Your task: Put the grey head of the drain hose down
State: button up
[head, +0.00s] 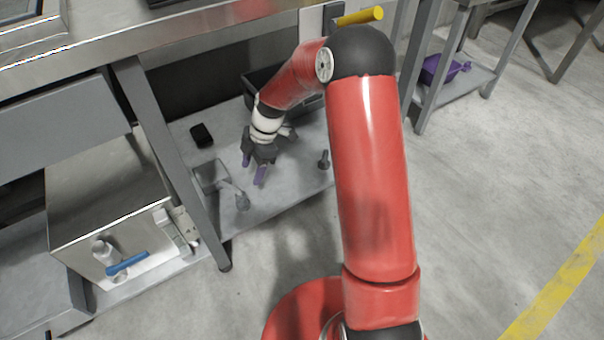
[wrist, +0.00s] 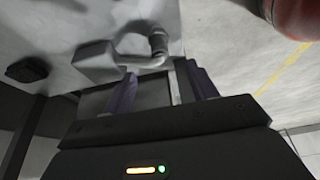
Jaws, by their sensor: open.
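A grey piece that looks like the drain hose head (head: 242,200) lies at the front of the low shelf, joined to a flat grey block (head: 211,175). In the wrist view, the grey head (wrist: 158,45) and its bent pipe show just beyond the fingers. My gripper (head: 253,170) points down above the shelf, behind and to the right of the grey piece. Its two purple fingers are apart, with nothing held between them in the wrist view (wrist: 162,88). I cannot tell how far the fingertips are above the shelf.
A black item (head: 201,135) and a small dark knobbed piece (head: 323,160) sit on the low shelf (head: 285,188). A dark bin (head: 290,90) stands behind my gripper. A table leg (head: 170,150) stands to the left and the tabletop (head: 150,45) hangs overhead.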

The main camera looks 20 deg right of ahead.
jog(key=s+d+r+m+t+h, duration=0.25)
jog(key=s+r+m, duration=0.25)
jog(key=r, duration=0.4)
jog(key=s+d+r+m+t+h, duration=0.1)
jog(key=s+d+r+m, duration=0.25)
jog(key=s+r, duration=0.4)
jog(key=s+d+r+m+t, duration=0.1)
jog(key=s+d+r+m, duration=0.1)
jog(key=s+r+m, duration=0.2)
jog(key=s+d+r+m+t, duration=0.2)
jog(key=s+d+r+m, duration=0.1)
jog(key=s+m, duration=0.5)
jog(key=s+r, duration=0.1)
jog(key=s, duration=0.2)
jog(key=shift+s+h, duration=0.3)
jog(key=shift+h, duration=0.05)
jog(key=shift+d+m, duration=0.1)
jog(key=shift+m, duration=0.15)
